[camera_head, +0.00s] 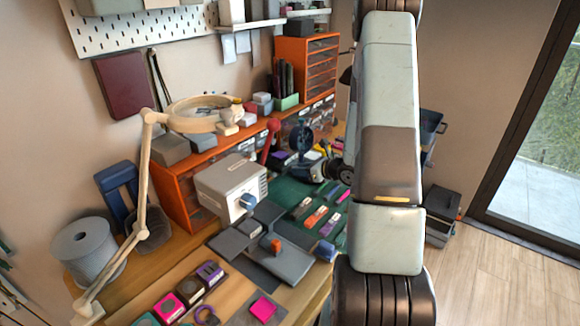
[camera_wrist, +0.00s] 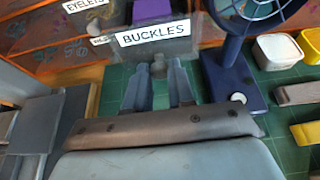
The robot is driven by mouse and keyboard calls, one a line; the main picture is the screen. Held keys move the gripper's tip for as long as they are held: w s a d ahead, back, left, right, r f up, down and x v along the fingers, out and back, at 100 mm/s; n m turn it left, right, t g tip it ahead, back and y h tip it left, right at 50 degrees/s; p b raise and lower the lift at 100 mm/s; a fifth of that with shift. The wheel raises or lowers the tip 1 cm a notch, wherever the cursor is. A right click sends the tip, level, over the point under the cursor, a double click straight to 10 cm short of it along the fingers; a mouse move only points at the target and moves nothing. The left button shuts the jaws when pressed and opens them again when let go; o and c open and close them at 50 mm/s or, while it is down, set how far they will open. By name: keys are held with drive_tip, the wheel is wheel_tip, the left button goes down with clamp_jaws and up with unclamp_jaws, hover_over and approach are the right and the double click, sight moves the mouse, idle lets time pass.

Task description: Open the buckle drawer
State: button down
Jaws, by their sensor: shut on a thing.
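The drawer labelled BUCKLES (camera_wrist: 155,34) is a grey, see-through box in the wrist view. Its front stands out from the orange cabinet (camera_wrist: 92,47), and a purple thing (camera_wrist: 152,9) shows above the label. My gripper (camera_wrist: 162,68) is at the drawer front just below the label. Its two blue-grey fingers are shut on the drawer's small grey knob (camera_wrist: 159,66). In the head view, the orange cabinet (camera_head: 176,190) runs along the wall at the back of the bench. There my own arm blocks part of the view, and I cannot make out the fingers or this drawer.
A dark blue fan (camera_wrist: 232,80) stands just right of the drawer. White (camera_wrist: 278,52) and yellow (camera_wrist: 312,45) containers sit farther right on the green mat (camera_wrist: 285,88). The drawer labelled EYELETS (camera_wrist: 82,6) is to the left. A lamp arm (camera_head: 146,175) rises at the bench's left.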

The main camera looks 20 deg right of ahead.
drive_tip(key=shift+s+d, duration=0.2)
drive_tip(key=shift+d, duration=0.1)
drive_tip(key=c, duration=1)
unclamp_jaws()
drive_tip(key=v, duration=1.3)
drive_tip(key=shift+s+d, duration=0.2)
drive_tip(key=shift+s, duration=0.1)
